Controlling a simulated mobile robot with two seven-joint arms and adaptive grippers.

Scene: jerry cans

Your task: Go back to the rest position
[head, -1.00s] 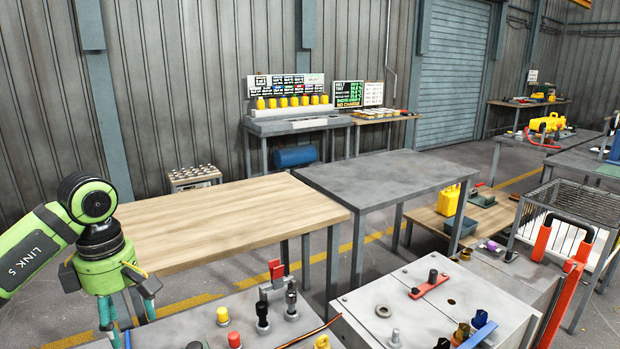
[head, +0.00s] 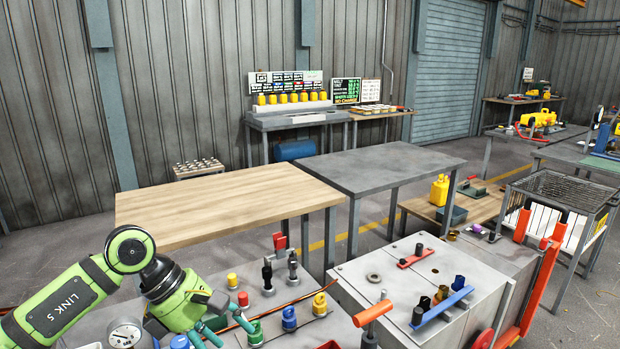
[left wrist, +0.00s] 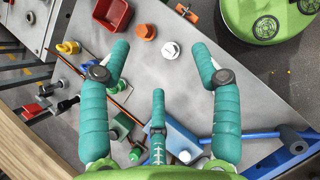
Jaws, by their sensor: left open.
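My left gripper (head: 215,325) is at the lower left of the head view, above the near grey bench. Its teal fingers also show in the left wrist view (left wrist: 160,75), spread wide with nothing held between them. Below them in the wrist view are a white cap (left wrist: 170,50), an orange-red cap (left wrist: 145,31) and a blue block (left wrist: 178,140), all apart from the fingertips as far as I can tell. My right gripper is not in view.
The near bench carries a gauge (head: 124,333), dark valves (head: 292,268) and small coloured fittings (head: 289,318). A grey cabinet (head: 350,272) with handles stands to the right. A bare wooden table (head: 225,205) and a bare grey table (head: 380,168) lie beyond. A yellow jerry can (head: 439,191) stands farther right.

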